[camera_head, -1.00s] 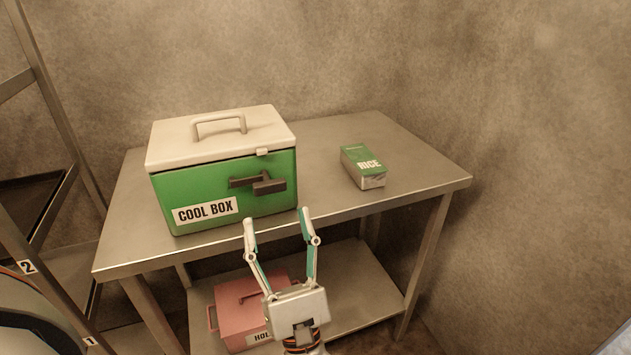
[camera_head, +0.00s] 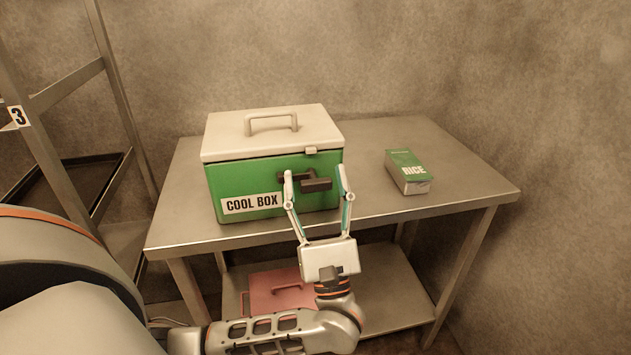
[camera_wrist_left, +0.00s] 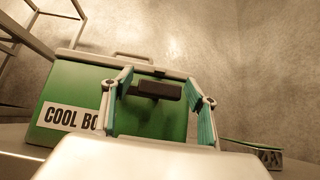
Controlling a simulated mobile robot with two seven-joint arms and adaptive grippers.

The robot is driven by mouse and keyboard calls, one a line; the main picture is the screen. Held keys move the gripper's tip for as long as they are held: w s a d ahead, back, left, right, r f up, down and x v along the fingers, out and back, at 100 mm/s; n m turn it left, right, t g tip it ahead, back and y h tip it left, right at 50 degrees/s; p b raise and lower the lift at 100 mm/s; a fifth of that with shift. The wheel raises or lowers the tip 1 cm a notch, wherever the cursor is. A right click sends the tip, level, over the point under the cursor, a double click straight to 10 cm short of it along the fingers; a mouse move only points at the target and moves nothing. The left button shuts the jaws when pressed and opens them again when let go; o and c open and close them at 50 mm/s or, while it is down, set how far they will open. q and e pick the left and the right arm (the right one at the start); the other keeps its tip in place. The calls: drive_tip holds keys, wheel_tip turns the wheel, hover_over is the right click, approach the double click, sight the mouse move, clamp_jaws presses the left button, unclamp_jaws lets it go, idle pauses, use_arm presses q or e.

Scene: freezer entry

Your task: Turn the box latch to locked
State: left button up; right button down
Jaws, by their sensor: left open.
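The green cool box (camera_head: 232,182) with a cream lid (camera_head: 262,132) stands on the steel table, lid down. Its dark latch (camera_head: 316,184) is on the front face, its bar lying about level. My left gripper (camera_head: 315,172) is open in front of the box, its fingers on either side of the latch bar. In the left wrist view the latch (camera_wrist_left: 158,90) shows between the two open fingers (camera_wrist_left: 160,80). I cannot tell whether a finger touches it. My right gripper is not in view.
A green rice box (camera_head: 407,172) lies on the table (camera_head: 455,190) to the right. A rack (camera_head: 75,85) stands at the left. The table's right part is mostly clear.

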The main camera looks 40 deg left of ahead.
use_arm(q)
drive_tip(key=c, duration=1.1)
drive_tip(key=shift+c, duration=0.2)
